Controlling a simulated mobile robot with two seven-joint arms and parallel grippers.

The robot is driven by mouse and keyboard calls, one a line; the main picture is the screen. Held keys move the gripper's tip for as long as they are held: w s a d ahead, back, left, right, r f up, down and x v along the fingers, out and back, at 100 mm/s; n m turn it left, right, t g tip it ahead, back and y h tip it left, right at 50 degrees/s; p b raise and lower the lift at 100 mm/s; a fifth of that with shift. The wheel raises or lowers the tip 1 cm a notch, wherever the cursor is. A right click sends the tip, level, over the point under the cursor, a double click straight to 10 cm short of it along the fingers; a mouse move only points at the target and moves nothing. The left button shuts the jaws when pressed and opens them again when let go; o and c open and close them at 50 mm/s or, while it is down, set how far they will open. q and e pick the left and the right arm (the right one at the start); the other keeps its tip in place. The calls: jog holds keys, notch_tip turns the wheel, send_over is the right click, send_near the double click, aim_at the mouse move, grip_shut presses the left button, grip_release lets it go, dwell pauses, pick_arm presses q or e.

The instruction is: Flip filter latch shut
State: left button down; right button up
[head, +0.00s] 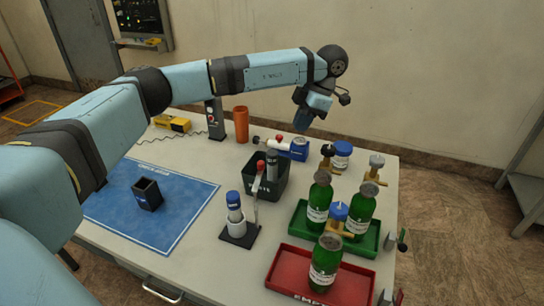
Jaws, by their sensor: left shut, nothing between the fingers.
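My left gripper (302,122) points down at the back of the table, above and near a blue unit (294,150). It is shut and empty. A white cylinder with a blue cap (235,208) stands upright on a black base (239,234) near the middle of the table. Beside it rises a thin upright post with a red-tipped lever (260,166), which stands up in front of a black bin. A white horizontal piece with a red knob (279,139) joins the blue unit. I cannot tell for sure which lever is the filter latch. My right gripper is not in view.
A black bin (278,188) holds grey cylinders. Green bottles stand in a green tray (300,222) and a red tray (345,285) at the right. A blue mat (185,185) bears a black open box (147,194). An orange cup (241,124) stands at the back.

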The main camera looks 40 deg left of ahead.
aim_at(258, 176)
pick_arm(q)
jog(key=s+a+f+p, duration=0.1)
jog(key=s+a+f, duration=0.4)
jog(key=f, duration=0.4)
jog(key=shift+s+a+f, duration=0.15)
jog(key=shift+s+f, duration=0.15)
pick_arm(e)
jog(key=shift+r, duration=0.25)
pick_arm(q)
jog(key=shift+a+p, duration=0.2)
jog(key=shift+p, duration=0.1)
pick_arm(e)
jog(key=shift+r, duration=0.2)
